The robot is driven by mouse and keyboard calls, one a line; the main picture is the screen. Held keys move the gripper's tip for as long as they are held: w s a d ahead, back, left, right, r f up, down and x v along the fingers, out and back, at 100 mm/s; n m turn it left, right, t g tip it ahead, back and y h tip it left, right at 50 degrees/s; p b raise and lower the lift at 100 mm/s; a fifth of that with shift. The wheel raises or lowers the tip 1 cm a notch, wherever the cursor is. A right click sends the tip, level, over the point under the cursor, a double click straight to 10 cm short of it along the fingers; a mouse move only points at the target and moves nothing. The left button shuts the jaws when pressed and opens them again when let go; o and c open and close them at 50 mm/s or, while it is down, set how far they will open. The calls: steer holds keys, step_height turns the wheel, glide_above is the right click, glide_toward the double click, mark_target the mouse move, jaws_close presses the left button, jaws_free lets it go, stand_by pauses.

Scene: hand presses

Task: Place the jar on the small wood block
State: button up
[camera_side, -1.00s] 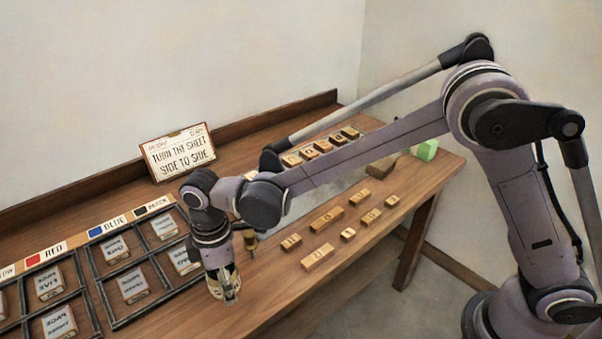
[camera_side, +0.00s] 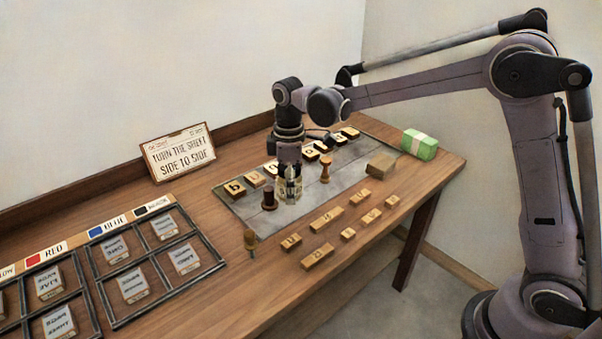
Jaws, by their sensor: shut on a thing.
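My gripper (camera_side: 289,172) points straight down over the grey sheet and is shut on a small pale jar with a label (camera_side: 290,193). The jar is upright; I cannot tell whether its base touches the sheet. A plain wood block (camera_side: 381,164) lies at the right end of the sheet, apart from the jar and to its right. Several smaller lettered wood blocks, one of them here (camera_side: 326,219), lie on the table in front of the sheet.
Dark (camera_side: 269,196) and orange-brown (camera_side: 325,168) spool-shaped pieces stand either side of the jar. A row of letter blocks (camera_side: 236,187) runs behind.

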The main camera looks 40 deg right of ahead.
steer(key=d+r+m, duration=0.2)
steer(key=d+m, duration=0.4)
steer(key=d, duration=1.9)
steer(key=s+d+r+m, duration=0.1)
steer(key=s+d+m, duration=0.25)
steer(key=d, duration=0.65)
steer(key=s+d+r+m, duration=0.1)
steer(key=s+d+m, duration=0.3)
steer(key=d, duration=0.6)
steer(key=n, duration=0.2)
glide_above(382, 161)
steer(key=shift+m, duration=0.25)
step_height(382, 161, down, 7)
steer(key=shift+f, duration=2)
steer(key=shift+f, duration=0.45)
steer(key=o, duration=1.4)
steer(key=shift+c, duration=0.2)
